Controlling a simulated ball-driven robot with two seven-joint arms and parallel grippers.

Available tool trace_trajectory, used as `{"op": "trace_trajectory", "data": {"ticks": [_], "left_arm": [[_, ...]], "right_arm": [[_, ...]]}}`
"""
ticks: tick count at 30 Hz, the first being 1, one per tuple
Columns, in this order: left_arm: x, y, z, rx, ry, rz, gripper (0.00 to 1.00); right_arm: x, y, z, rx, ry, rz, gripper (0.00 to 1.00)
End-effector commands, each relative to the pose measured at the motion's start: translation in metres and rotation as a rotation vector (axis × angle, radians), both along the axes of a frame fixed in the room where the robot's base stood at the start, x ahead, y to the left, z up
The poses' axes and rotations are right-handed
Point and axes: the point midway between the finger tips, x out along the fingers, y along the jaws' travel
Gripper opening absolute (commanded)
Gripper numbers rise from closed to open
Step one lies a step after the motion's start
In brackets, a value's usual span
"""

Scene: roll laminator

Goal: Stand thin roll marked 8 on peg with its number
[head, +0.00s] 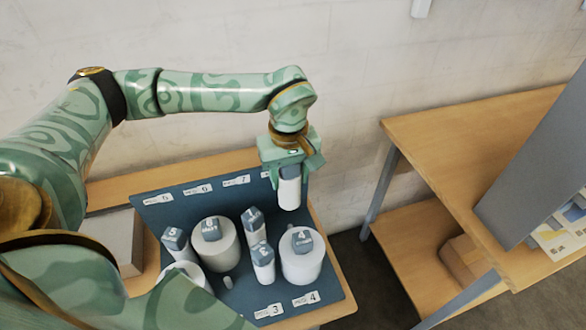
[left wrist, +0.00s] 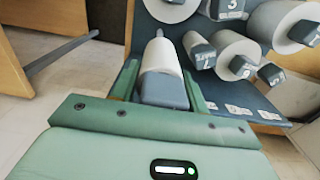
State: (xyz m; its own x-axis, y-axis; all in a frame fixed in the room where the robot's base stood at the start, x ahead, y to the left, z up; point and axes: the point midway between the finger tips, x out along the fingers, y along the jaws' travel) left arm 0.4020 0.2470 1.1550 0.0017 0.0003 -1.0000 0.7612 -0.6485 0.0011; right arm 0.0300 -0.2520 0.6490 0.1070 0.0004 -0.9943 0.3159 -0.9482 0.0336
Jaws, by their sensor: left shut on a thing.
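My left gripper (head: 290,170) is shut on a thin white roll (head: 290,193) with a grey cap. It holds the roll upright at the back right of the blue-grey peg board (head: 325,262). The roll (left wrist: 160,56) and its cap (left wrist: 162,91) also show between the fingers in the left wrist view. No number is readable on the held roll. I cannot tell whether the roll touches the board. My right gripper is not in view.
A thick roll marked 4 (head: 301,262) and other thick rolls (head: 222,258) stand there too. A short bare peg (head: 228,282) is in front. Another wooden table (head: 455,135) is right.

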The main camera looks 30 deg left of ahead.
Motion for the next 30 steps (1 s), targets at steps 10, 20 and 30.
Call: {"op": "trace_trajectory", "data": {"ticks": [10, 20, 30], "left_arm": [[0.000, 0.000, -0.044, -0.001, 0.003, 0.000, 0.21], [0.000, 0.000, -0.083, 0.000, 0.003, -0.001, 0.21], [0.000, 0.000, -0.113, -0.001, 0.001, 0.000, 0.21]], "right_arm": [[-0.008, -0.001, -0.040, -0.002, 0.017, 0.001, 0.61], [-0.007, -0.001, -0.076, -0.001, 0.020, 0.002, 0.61], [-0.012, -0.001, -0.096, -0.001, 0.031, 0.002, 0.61]]}}
